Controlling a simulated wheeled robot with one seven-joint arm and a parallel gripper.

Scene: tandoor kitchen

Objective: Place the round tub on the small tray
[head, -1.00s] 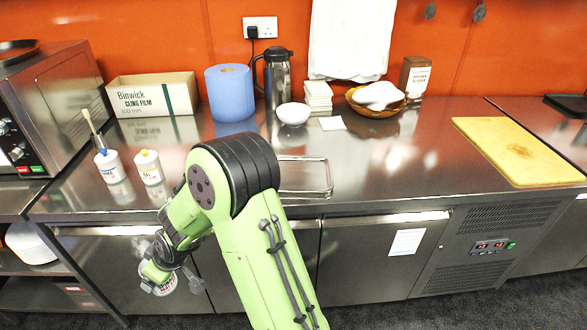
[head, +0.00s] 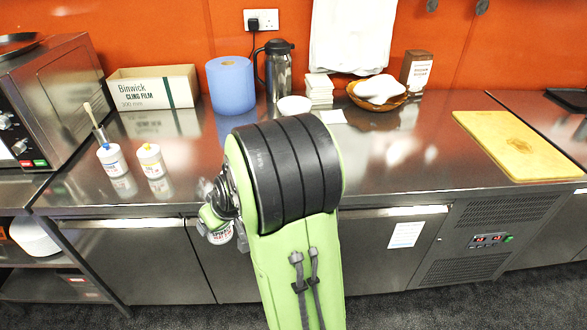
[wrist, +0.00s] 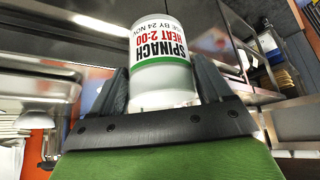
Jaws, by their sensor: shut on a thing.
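The round tub (wrist: 165,60), white with a green band and a label reading "SPINACH HEAT 2:00", is held between the two fingers of my gripper (wrist: 165,82) in the wrist view. In the head view my gripper (head: 212,222) is low in front of the counter's front edge, with part of the tub (head: 221,236) showing beneath it. The small tray is hidden behind my arm in the head view now.
The steel counter (head: 390,165) carries two white pots (head: 151,160) at the left, one with a brush. A white bowl (head: 294,105), a flask (head: 279,70), a blue roll (head: 231,85) and a bread basket (head: 362,98) stand at the back. A yellow board (head: 515,145) lies right.

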